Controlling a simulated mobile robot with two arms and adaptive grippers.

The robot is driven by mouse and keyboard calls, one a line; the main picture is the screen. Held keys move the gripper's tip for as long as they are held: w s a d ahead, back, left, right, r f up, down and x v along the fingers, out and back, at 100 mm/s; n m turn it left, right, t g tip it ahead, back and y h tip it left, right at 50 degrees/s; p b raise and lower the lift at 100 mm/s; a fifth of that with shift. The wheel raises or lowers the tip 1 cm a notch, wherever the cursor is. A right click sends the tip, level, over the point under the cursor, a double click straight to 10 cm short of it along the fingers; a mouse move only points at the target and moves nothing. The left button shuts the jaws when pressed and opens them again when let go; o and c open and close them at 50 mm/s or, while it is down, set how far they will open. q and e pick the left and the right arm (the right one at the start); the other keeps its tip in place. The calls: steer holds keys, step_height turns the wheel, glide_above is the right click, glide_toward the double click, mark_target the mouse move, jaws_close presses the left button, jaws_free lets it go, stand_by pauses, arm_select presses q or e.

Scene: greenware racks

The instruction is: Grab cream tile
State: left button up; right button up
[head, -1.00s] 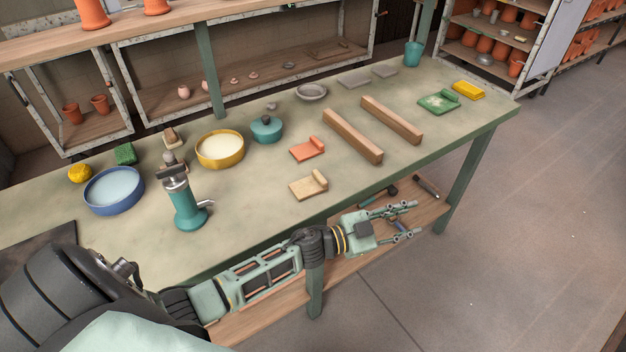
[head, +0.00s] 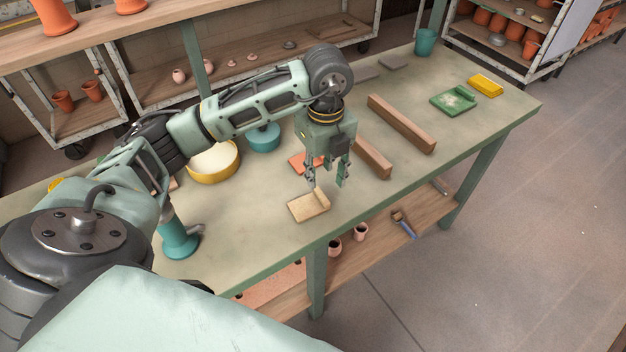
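The cream tile (head: 307,207) lies flat on the green-grey worktable near its front edge, with a raised block along its right side. My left gripper (head: 326,184) points down just above and behind the raised right side of the tile. Its fingers are apart, with nothing seen between them. Whether a finger touches the tile is hard to tell. My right gripper does not show.
An orange tile (head: 302,163) lies partly hidden behind my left gripper. Two wooden bars (head: 402,124) lie to the right. A teal hand-cranked tool (head: 178,238) stands to the left. The table (head: 262,232) is clear between it and the cream tile.

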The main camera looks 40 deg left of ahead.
mark_target(323, 196)
arm_select(q)
steer(key=f, duration=0.1)
steer(key=s+d+f+p, duration=0.1)
steer(key=shift+s+f, duration=0.1)
steer(key=shift+f, duration=0.3)
step_height(323, 196, down, 3)
steer(key=shift+a+r+p, duration=0.1)
steer(key=shift+r+p, duration=0.1)
steer(key=shift+p, duration=0.2)
steer(key=shift+w+f, duration=0.2)
steer(key=shift+f, duration=0.1)
steer(key=shift+c, duration=0.2)
steer(key=c, duration=0.7)
jaws_close()
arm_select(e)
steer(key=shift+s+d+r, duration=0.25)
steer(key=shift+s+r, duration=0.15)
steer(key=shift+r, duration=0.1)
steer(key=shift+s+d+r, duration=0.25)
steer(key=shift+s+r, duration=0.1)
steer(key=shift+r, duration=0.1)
